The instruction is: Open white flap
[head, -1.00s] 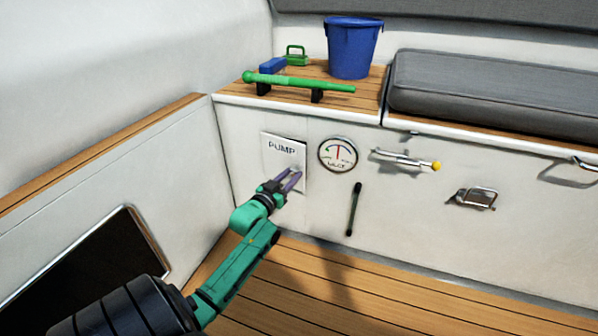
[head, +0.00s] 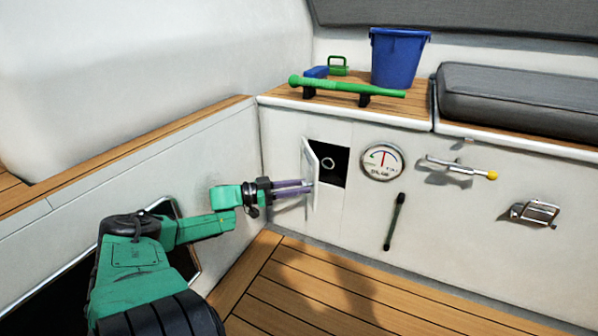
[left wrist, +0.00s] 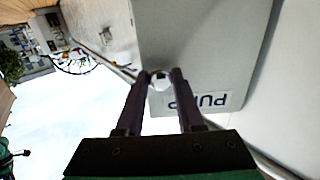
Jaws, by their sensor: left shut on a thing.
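The white flap (head: 311,175) is swung outward on the front panel in the head view, showing nearly edge-on. Behind it a dark square opening (head: 330,163) with a pale ring-like part inside shows. My left gripper (head: 308,187) reaches the flap's outer face from the left. In the left wrist view its two fingers (left wrist: 161,82) are shut on a small round white knob (left wrist: 160,80) on the flap (left wrist: 205,45), beside the label "PUMP". My right gripper is in neither view.
A round gauge (head: 382,162), a dark bar handle (head: 394,221), a yellow-tipped lever (head: 462,167) and a metal latch (head: 535,212) are on the panel to the right. A blue bucket (head: 398,57) and a green rod (head: 345,87) are on the ledge above. The wooden floor (head: 330,285) is clear.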

